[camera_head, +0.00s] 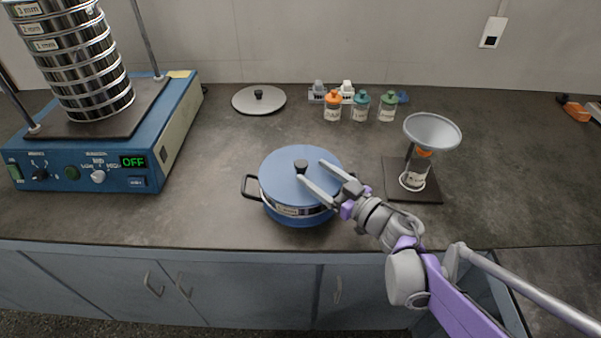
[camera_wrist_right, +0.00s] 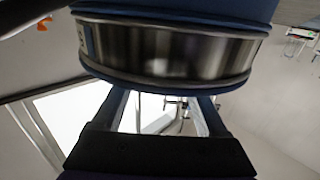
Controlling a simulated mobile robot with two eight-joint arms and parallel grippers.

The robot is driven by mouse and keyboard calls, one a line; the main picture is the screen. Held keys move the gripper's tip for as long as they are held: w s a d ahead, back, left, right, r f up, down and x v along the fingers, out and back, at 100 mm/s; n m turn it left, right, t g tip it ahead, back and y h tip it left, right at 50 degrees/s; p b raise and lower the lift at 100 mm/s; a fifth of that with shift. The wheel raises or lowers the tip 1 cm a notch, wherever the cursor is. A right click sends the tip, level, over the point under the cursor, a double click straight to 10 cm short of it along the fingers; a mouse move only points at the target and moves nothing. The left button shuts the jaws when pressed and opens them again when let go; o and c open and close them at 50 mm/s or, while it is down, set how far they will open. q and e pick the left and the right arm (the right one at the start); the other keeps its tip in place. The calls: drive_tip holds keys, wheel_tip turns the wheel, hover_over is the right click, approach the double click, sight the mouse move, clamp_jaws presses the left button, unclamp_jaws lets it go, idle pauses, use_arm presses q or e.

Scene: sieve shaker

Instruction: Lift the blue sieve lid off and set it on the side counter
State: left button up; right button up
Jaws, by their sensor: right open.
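The blue sieve lid (camera_head: 283,177) is a round disc with a black knob (camera_head: 301,165). It sits on a metal sieve ring over a blue pot-like base with black side handles, near the counter's front middle. My right gripper (camera_head: 311,170) is open and empty. Its fingers reach over the lid from the right, with the tips close to the knob; I cannot tell whether they touch. In the right wrist view the metal sieve ring (camera_wrist_right: 170,50) fills the top, beyond the fingers (camera_wrist_right: 162,98); the knob is not visible there. My left gripper is not in view.
A blue shaker (camera_head: 95,180) with stacked sieves stands left. A grey lid (camera_head: 259,99) lies behind. Several capped jars (camera_head: 360,106) stand at the back. A funnel over a jar (camera_head: 432,131) stands right. Another counter surface (camera_head: 570,275) shows at lower right, partly behind my arm.

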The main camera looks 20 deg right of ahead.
sight(306, 168)
drive_tip(key=x, duration=0.5)
drive_tip(key=shift+s+a+r+b, duration=0.1)
drive_tip(key=shift+a+b, duration=0.2)
clamp_jaws()
